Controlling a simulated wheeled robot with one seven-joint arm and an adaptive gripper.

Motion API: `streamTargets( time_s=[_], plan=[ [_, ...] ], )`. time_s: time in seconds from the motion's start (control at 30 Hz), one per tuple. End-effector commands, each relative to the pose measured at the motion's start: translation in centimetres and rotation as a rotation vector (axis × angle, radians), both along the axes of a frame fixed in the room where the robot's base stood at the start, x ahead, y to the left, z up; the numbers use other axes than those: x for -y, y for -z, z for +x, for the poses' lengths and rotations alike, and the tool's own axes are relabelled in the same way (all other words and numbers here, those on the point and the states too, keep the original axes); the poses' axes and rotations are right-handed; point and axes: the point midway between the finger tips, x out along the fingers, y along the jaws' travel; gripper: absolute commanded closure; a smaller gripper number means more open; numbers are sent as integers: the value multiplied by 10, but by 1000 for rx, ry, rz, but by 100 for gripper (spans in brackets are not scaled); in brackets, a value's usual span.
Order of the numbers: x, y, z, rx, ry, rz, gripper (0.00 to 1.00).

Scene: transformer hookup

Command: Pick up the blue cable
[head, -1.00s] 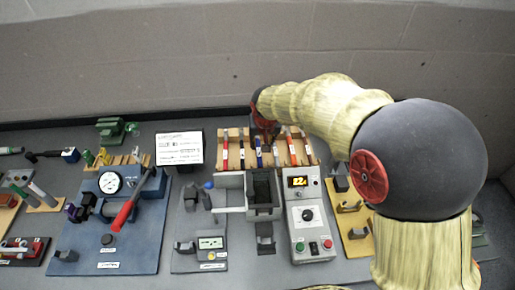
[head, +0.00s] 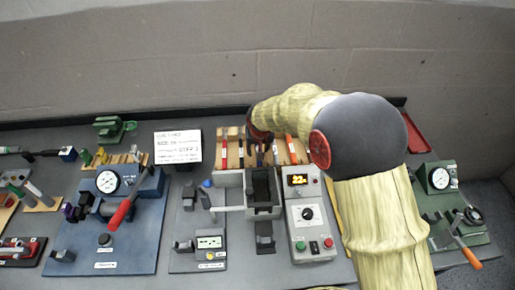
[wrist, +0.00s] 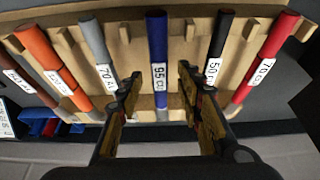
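The blue cable (wrist: 157,45) with a white label reading 95 lies in a wooden rack (wrist: 130,55), seen in the wrist view. My gripper (wrist: 159,88) is open, with one finger on each side of the blue cable's line. The fingers look apart from the cable, and nothing is held. A grey cable (wrist: 96,50) marked 70 lies to its left and a black cable (wrist: 218,45) marked 50 to its right.
Orange (wrist: 50,65) and red (wrist: 264,62) cables flank the row closely. In the head view, a white sign (head: 177,147) stands left of the rack. A grey vise-like fixture (head: 230,180) and a control box (head: 310,215) stand in front of it.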

Motion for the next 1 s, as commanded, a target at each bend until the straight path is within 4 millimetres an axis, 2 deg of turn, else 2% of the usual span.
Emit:
streamTargets(
  time_s=[0.1,0.73,1.0],
  plan=[
    [0,-1,0,0,0,0,64],
    [0,-1,0,0,0,0,99],
    [0,-1,0,0,-1,0,100]
  ],
)
